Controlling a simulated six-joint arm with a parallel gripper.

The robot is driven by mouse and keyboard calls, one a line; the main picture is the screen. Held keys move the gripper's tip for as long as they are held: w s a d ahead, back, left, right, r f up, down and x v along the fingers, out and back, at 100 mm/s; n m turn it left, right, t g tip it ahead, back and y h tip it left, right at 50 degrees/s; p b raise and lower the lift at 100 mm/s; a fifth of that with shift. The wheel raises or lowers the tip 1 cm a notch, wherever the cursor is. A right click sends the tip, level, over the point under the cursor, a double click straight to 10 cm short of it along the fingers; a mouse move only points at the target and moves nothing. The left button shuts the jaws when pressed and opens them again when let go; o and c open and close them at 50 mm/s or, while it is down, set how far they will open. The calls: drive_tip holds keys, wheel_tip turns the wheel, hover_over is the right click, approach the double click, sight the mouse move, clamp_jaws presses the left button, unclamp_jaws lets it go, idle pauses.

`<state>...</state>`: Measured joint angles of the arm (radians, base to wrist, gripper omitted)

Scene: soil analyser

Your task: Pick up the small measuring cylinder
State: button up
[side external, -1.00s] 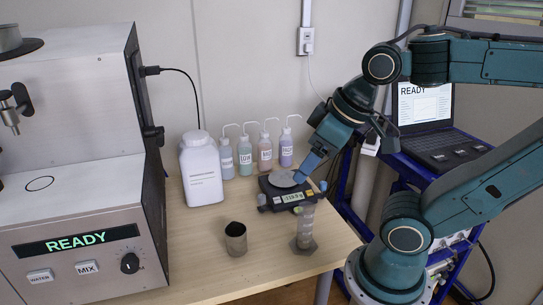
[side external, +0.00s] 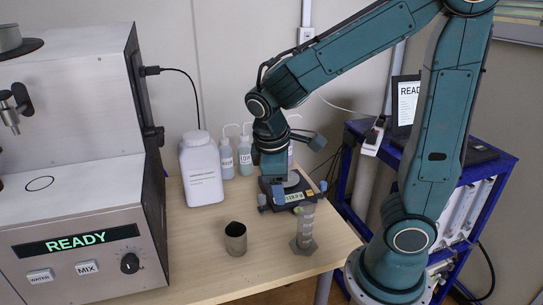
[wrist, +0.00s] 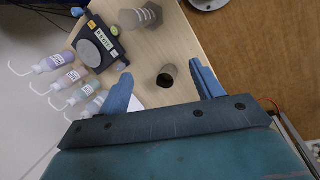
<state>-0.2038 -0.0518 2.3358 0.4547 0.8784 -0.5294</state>
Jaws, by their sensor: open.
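The small measuring cylinder (side external: 306,226) is a clear grey tube on a hexagonal foot. It stands upright near the table's front right, in front of the balance (side external: 292,197). In the wrist view the cylinder (wrist: 135,19) is at the top, beyond my fingers and apart from them. My gripper (side external: 273,188) points down near the balance, behind and left of the cylinder. In the wrist view my gripper (wrist: 160,71) is open with nothing held. My arm partly hides the balance in the side view.
A metal cup (side external: 235,240) stands left of the cylinder; the cup's dark opening (wrist: 165,79) shows between my fingers in the wrist view. A white jug (side external: 201,175) and several wash bottles (side external: 226,160) stand behind. The analyser (side external: 75,215) is at the left.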

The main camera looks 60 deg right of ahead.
wheel_tip(320, 180, down, 7)
drive_tip(key=w+n+g+h, duration=0.2)
drive_tip(key=n+g+h, duration=0.1)
drive_tip(key=n, duration=0.1)
drive_tip(key=n+g+h, duration=0.2)
drive_tip(key=n+h, duration=0.3)
drive_tip(key=h, duration=0.1)
approach(301, 219)
drive_tip(key=shift+w+a+r, duration=0.2)
drive_tip(key=shift+a+r, duration=0.05)
drive_tip(key=shift+a, duration=0.35)
drive_tip(key=shift+x, duration=4.3)
drive_tip(key=shift+d, duration=0.1)
drive_tip(key=shift+x, duration=2.5)
drive_tip(key=shift+w, duration=0.1)
